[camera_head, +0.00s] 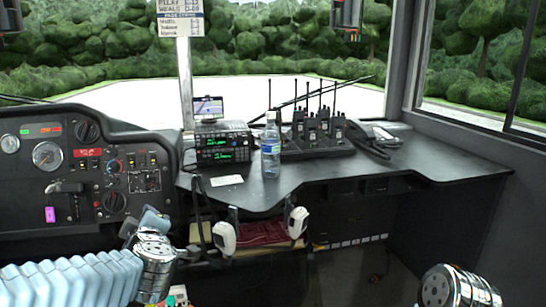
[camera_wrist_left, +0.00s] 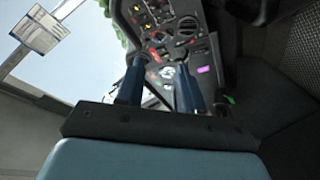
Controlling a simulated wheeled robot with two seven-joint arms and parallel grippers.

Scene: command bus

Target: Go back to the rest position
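My left gripper (camera_head: 142,221) is in front of the dashboard, at the lower left of the head view, and its chrome wrist joint and ribbed blue arm come in from the left. In the left wrist view its two dark blue fingers (camera_wrist_left: 159,68) stand apart with a gap between them, and nothing is held. The dashboard (camera_wrist_left: 170,28) lies beyond them. Of my right arm only a chrome joint shows at the lower right of the head view. Its gripper is out of the picture.
A black desk (camera_head: 330,168) carries a green-lit radio (camera_head: 224,146), a water bottle (camera_head: 270,150), handheld radios in a charger (camera_head: 316,134), a corded phone (camera_head: 377,137) and a white card (camera_head: 227,180). Two white handsets (camera_head: 224,237) (camera_head: 297,222) hang below its front edge. A post (camera_head: 185,80) rises behind.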

